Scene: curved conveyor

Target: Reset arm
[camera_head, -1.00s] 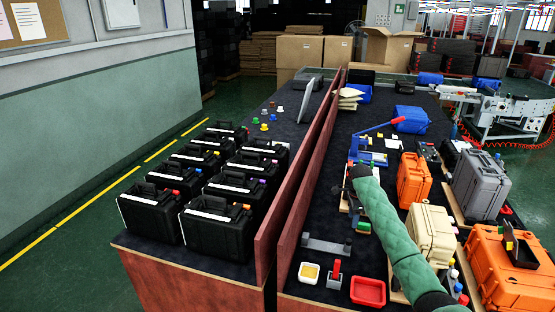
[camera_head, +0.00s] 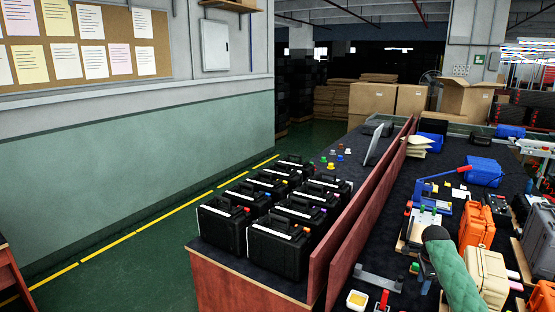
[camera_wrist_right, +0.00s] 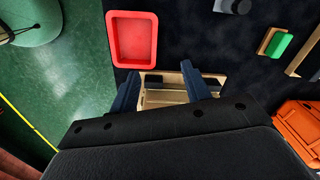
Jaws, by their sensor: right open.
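My right arm, in a green sleeve, comes in from the lower right in the head view. My right gripper (camera_head: 426,274) hangs at its dark end over the right bench and is partly hidden by the arm. In the right wrist view its two dark fingers (camera_wrist_right: 161,82) are spread apart with nothing between them. Beyond the fingers lies a tan wooden tray (camera_wrist_right: 166,98) with dark pieces. A red tray (camera_wrist_right: 132,40) lies just beyond the left finger. My left gripper is not in view.
Several black cases (camera_head: 278,248) stand on the left bench. A red-brown divider (camera_head: 367,215) separates the benches. On the right bench are a beige case (camera_head: 487,276), an orange case (camera_head: 477,228), a yellow-filled dish (camera_head: 357,300) and a blue bin (camera_head: 484,171). Green floor lies at left.

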